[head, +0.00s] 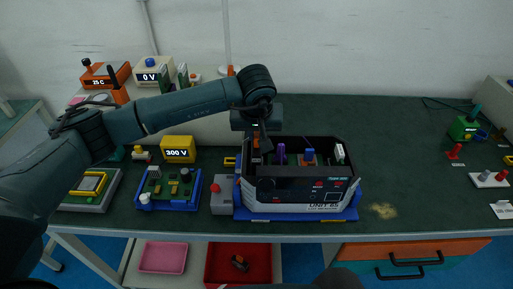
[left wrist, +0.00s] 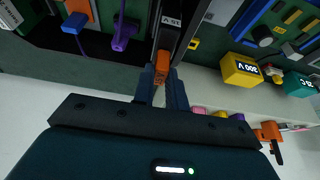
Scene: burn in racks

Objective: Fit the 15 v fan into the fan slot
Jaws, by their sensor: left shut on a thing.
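My left gripper (head: 258,136) points down over the back left corner of the open unit (head: 305,198). It is shut on an orange-handled dark part, the 15 V fan (left wrist: 163,62), whose label reads partly as "15 V" in the left wrist view. The fan's orange part also shows in the head view (head: 256,144), just below the fingers. Its lower end is at or inside the unit's left wall; I cannot tell whether it is seated. The fan slot is hidden by the fan and the case. My right gripper is not in view.
Inside the unit stand a purple part (head: 280,153), a blue-topped orange part (head: 308,157) and a white part (head: 339,152). A grey box with a red button (head: 222,197), a green board (head: 170,189) and a yellow 300 V block (head: 179,149) stand left. The bench right of the unit is mostly clear.

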